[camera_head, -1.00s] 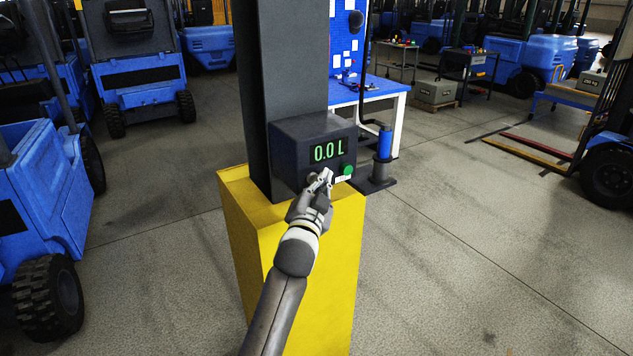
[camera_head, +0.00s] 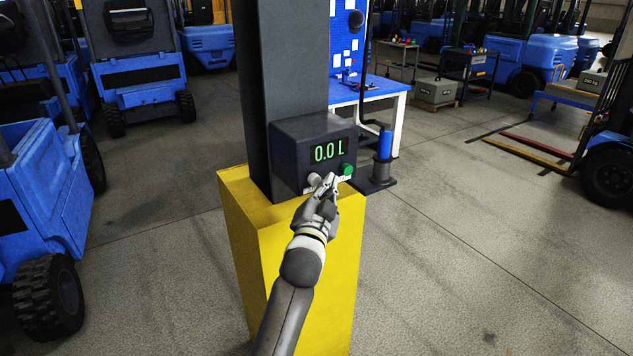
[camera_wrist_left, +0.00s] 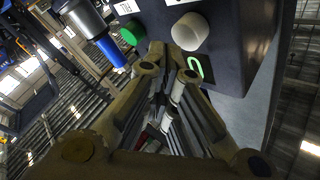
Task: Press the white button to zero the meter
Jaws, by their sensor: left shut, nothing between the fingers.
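The dark grey meter box (camera_head: 290,150) is on the pillar above the yellow base, and its green display (camera_head: 328,151) reads 0.0 L. The white button (camera_head: 314,180) is low on its front, partly hidden by my left gripper (camera_head: 331,181). The green button (camera_head: 347,169) is to its right. My left gripper is shut and empty, with its tips just right of the white button in the head view. In the left wrist view the white button (camera_wrist_left: 190,31) shows beside the fingertips (camera_wrist_left: 168,58), and the green button (camera_wrist_left: 132,32) is on the other side. I cannot tell whether they touch.
The yellow base (camera_head: 325,270) stands under my left arm. A dark stand with a blue cylinder (camera_head: 385,143) is right of the meter. A blue-topped workbench (camera_head: 365,90) is behind. Forklifts (camera_head: 45,180) stand at the left.

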